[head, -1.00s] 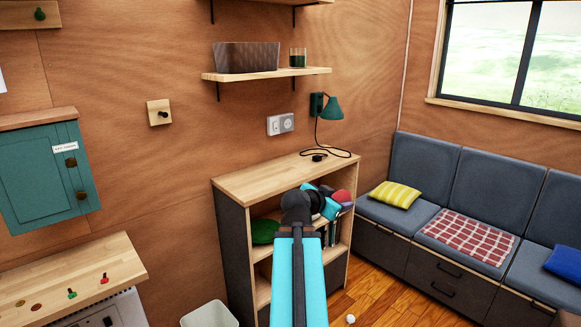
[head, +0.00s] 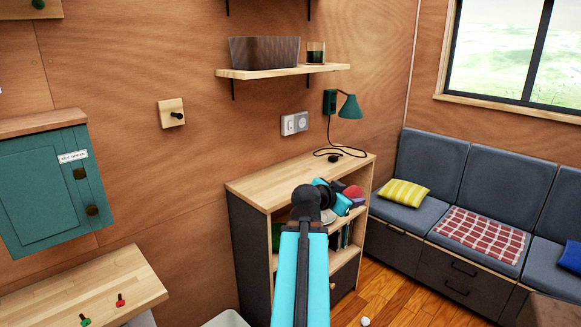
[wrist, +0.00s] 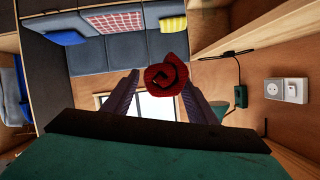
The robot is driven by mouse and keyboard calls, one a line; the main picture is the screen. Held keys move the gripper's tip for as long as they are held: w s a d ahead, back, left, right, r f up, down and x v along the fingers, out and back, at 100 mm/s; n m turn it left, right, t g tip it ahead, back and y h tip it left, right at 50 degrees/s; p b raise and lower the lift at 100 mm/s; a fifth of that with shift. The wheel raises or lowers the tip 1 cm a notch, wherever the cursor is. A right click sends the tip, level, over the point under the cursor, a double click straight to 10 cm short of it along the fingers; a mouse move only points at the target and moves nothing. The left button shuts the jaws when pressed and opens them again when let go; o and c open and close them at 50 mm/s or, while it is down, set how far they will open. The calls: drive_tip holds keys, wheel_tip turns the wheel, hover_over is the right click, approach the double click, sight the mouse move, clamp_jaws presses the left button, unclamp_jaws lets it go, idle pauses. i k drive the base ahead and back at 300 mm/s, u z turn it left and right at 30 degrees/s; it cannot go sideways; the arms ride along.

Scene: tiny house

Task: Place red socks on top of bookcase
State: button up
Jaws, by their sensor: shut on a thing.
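The red socks (wrist: 167,75) are a rolled bundle between the two dark fingers of my gripper (wrist: 164,84) in the wrist view. My gripper is shut on them. In the head view the socks (head: 353,191) show as a small red shape at the end of my gripper (head: 349,197), partly hidden by it. The bookcase has a pale wooden top (head: 262,184) and dark sides. My gripper and the socks appear in front of the right part of its front edge. I cannot tell their exact height against the top.
A green lamp (head: 349,107) is on the wall, and its black cord lies on the right end of the bookcase top. The left and middle of the top look clear. A wall shelf (head: 283,73) holds a basket and a glass. A grey cushioned bench (head: 435,165) stands to the right.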

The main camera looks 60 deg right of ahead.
sight(284, 177)
drive_tip(key=z, duration=0.05)
drive_tip(key=i, duration=0.95)
